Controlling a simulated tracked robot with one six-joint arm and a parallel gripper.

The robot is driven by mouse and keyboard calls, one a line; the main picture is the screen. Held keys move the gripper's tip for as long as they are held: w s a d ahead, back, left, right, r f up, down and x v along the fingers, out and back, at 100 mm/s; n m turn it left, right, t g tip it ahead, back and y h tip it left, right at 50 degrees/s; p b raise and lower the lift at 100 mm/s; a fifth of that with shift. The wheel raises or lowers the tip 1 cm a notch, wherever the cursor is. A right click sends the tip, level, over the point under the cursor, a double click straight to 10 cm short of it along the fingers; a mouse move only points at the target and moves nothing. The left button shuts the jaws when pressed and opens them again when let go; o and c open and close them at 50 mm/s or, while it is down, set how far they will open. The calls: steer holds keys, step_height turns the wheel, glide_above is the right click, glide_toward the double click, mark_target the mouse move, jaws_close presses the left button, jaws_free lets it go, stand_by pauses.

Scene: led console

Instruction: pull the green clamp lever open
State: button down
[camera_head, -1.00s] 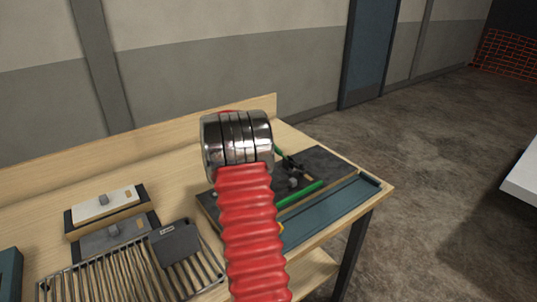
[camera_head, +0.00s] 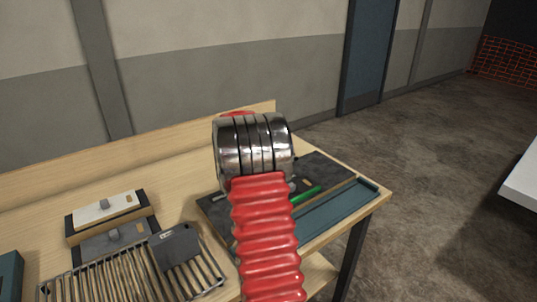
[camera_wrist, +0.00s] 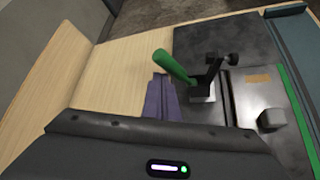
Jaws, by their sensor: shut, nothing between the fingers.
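The green clamp lever (camera_wrist: 172,65) shows in the wrist view as a thick green handle tilted up and to the left. It joins a dark metal clamp (camera_wrist: 207,85) on a black plate (camera_wrist: 240,50). My gripper (camera_wrist: 161,96) is shut and empty, its purplish fingertips just below the lever in the picture. I cannot tell whether they touch it. In the head view my red arm and its metal wrist hide the lever and the gripper.
A green strip (camera_head: 306,194) and a blue-grey tray (camera_head: 335,212) lie along the bench's right side. A slatted rack (camera_head: 120,282) and a switch box (camera_head: 105,207) are at the left. Bare wooden bench (camera_wrist: 125,60) lies left of the plate.

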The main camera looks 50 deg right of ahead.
steer(key=shift+s+a+r, duration=0.15)
steer(key=shift+s+r, duration=0.05)
steer(key=shift+s, duration=0.25)
steer(key=shift+s+a+r, duration=0.15)
steer(key=shift+s+r, duration=0.05)
steer(key=shift+s, duration=0.2)
steer(key=shift+s, duration=0.15)
steer(key=w, duration=0.1)
steer(key=w+a, duration=0.1)
steer(key=w, duration=0.2)
steer(key=shift+a+f, duration=0.3)
steer(key=s+a, duration=0.2)
steer(key=a, duration=0.6)
steer(key=shift+s+r, duration=0.35)
steer(key=shift+s, duration=0.05)
